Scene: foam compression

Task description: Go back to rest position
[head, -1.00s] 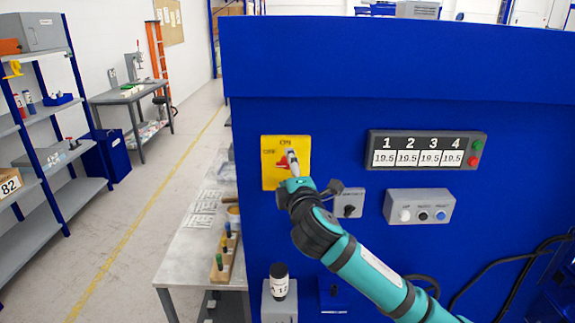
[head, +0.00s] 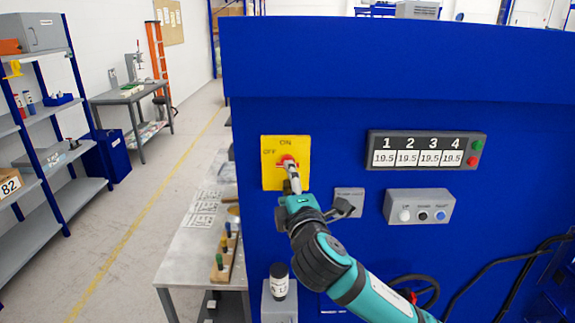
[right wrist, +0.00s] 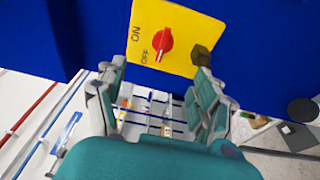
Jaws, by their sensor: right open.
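The red rotary switch (head: 287,161) sits on a yellow ON/OFF plate (head: 270,178) on the blue machine front. My right gripper (head: 292,180) is in front of the plate's lower part and hides some of it. In the right wrist view my right gripper's fingers (right wrist: 160,88) are spread with nothing between them. The red knob (right wrist: 164,40) there is beyond the fingertips, apart from them, with its white mark toward the OFF side. My left gripper is in neither view.
A display panel (head: 427,150) and a grey button box (head: 419,206) are right of the switch. A black cable (head: 510,262) hangs at the right. The aisle (head: 135,210) is clear.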

